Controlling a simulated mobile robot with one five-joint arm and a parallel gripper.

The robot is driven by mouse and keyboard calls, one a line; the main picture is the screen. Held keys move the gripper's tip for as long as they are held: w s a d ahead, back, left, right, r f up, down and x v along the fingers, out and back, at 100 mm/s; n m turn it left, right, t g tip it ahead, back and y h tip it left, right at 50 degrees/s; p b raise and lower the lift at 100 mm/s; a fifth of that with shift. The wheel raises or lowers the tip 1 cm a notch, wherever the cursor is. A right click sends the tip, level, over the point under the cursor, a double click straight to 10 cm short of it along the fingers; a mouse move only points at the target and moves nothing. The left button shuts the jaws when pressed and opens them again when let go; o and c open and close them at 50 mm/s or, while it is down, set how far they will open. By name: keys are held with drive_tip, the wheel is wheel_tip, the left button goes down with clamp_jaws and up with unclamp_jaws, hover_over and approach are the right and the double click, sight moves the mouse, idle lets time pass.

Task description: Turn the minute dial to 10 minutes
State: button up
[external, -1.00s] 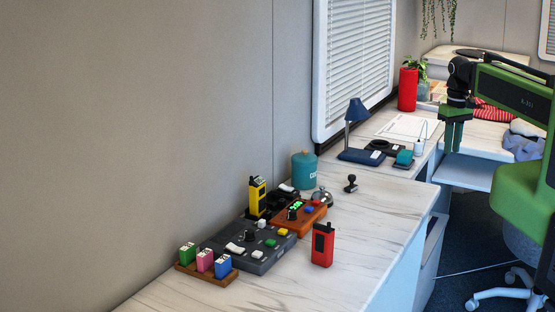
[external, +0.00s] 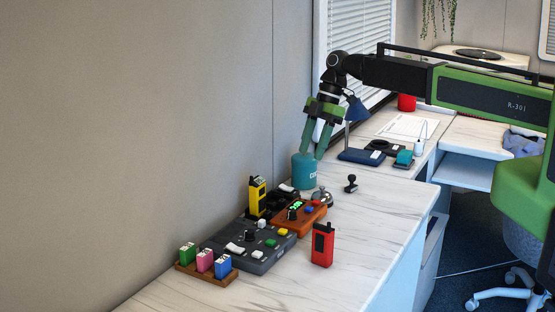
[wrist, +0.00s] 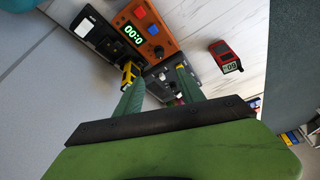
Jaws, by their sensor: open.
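The orange timer box (external: 312,216) sits on the white marbled counter with a green lit display and a black dial (external: 292,215) on its near left end. In the wrist view the orange box (wrist: 141,22) shows its display reading about 00:0, red and blue buttons, and the dark dial (wrist: 159,51). My gripper (external: 313,154) is open and empty, pointing down above and behind the box, by the teal canister (external: 304,173). In the wrist view my gripper's green fingers (wrist: 160,92) are spread apart, with the box beyond them.
A grey control panel (external: 268,251) lies nearer than the box. A yellow radio (external: 257,196) stands left of it, a red radio (external: 322,245) to the right. A silver bell (external: 325,198) is behind it. The counter's right front is clear.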

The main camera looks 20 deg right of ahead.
sight(292, 210)
drive_tip(key=b+x, duration=1.6)
drive_tip(key=x, duration=0.1)
drive_tip(key=shift+f, duration=0.3)
drive_tip(key=shift+r, duration=0.1)
clamp_jaws()
